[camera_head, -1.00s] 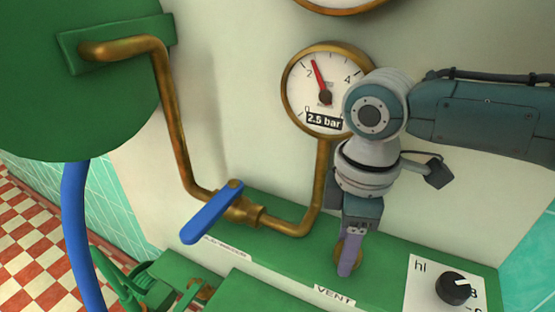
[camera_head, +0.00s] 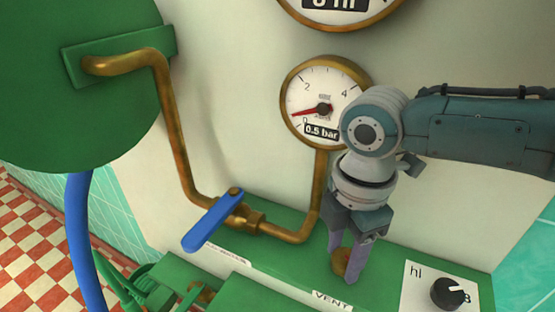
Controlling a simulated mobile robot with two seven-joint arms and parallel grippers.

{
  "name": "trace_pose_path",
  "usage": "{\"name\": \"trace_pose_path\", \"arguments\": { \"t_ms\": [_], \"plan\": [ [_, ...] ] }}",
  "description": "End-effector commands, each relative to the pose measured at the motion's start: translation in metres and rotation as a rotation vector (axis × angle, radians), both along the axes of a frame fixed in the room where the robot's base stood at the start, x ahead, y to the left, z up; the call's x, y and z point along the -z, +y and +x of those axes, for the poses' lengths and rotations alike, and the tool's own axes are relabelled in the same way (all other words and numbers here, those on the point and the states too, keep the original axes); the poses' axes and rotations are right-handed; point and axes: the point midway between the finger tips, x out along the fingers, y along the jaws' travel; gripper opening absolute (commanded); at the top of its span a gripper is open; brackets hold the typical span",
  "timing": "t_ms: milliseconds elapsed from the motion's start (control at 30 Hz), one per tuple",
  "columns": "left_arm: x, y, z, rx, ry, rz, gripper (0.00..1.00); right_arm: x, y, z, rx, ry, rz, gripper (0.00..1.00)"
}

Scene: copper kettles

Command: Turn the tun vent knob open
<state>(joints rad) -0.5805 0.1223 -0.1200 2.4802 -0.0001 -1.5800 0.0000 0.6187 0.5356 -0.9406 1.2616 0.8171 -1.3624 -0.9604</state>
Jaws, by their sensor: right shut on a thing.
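The vent knob (camera_head: 339,261) is a small brass knob on the green panel (camera_head: 285,262), just above the label VENT (camera_head: 331,301). My right gripper (camera_head: 345,262) points down at it with one finger on either side, shut on the knob. The fingers and hand cover part of the knob. The round brass-rimmed pressure gauge (camera_head: 309,92) above reads 0.5 bar, with its red needle near the low end. My left gripper is not in view.
A blue lever (camera_head: 212,220) sits on the brass pipe (camera_head: 172,130) left of the knob. A black dial (camera_head: 447,293) on a white plate is to the right. A green vessel (camera_head: 70,120) and blue hose (camera_head: 82,240) fill the left.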

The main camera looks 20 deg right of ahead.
Motion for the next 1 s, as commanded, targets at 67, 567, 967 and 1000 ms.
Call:
{"name": "trace_pose_path", "arguments": {
  "t_ms": [67,567,967,1000],
  "plan": [
    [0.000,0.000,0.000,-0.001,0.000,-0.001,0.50,-0.001,0.001,0.000,-0.006,0.000,0.003,0.00],
    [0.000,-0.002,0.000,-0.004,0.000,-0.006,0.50,0.000,0.001,0.000,-0.004,0.000,0.002,0.78],
    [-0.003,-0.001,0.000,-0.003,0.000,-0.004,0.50,-0.012,0.001,0.001,-0.004,-0.002,0.002,0.81],
    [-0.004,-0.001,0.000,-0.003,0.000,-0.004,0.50,-0.019,0.001,0.001,-0.005,-0.004,0.003,0.81]
  ]
}}
